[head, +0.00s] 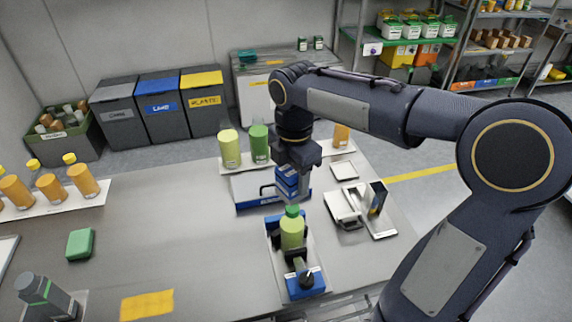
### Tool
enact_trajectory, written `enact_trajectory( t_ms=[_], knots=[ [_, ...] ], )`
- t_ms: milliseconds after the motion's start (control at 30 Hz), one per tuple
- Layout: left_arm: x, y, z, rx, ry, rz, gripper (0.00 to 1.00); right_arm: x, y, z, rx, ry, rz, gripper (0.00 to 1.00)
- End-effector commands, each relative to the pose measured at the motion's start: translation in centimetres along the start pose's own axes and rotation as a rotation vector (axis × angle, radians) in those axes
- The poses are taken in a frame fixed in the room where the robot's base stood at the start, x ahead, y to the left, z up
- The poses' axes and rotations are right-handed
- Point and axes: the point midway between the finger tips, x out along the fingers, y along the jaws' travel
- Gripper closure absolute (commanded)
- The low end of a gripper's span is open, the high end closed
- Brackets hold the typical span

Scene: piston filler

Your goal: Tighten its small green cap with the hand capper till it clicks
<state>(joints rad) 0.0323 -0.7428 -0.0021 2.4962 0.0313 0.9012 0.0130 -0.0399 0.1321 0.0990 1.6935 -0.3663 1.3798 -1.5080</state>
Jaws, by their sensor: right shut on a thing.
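A light green bottle (291,234) stands upright in a blue and black clamp fixture (305,286). Its small green cap (292,211) sits on top; I cannot tell how tight it is. My right gripper (293,166) points down behind and above the bottle. It is shut on a blue and grey tool (287,185), which looks like the hand capper. The tool's lower end appears apart from the cap, and the fingertips are partly hidden. My left gripper is not in view.
A white and blue tray (250,192) lies behind the fixture. A yellow-green bottle (229,148) and a green bottle (259,144) stand at the back. A scale-like device (343,208) is to the right. The table's left middle is mostly clear, with a green block (80,243).

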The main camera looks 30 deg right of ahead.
Motion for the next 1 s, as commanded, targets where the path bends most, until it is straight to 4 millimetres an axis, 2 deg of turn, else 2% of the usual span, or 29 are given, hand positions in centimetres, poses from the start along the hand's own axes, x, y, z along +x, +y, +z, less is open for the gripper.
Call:
enact_trajectory(
  t_ms=[533,1000],
  knots=[
    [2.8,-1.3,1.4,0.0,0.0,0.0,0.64,4.1,0.0,0.0,0.0,0.0,-0.001,0.83],
    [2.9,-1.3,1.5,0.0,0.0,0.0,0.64,4.4,0.0,0.0,0.0,0.0,0.0,0.83]
  ],
)
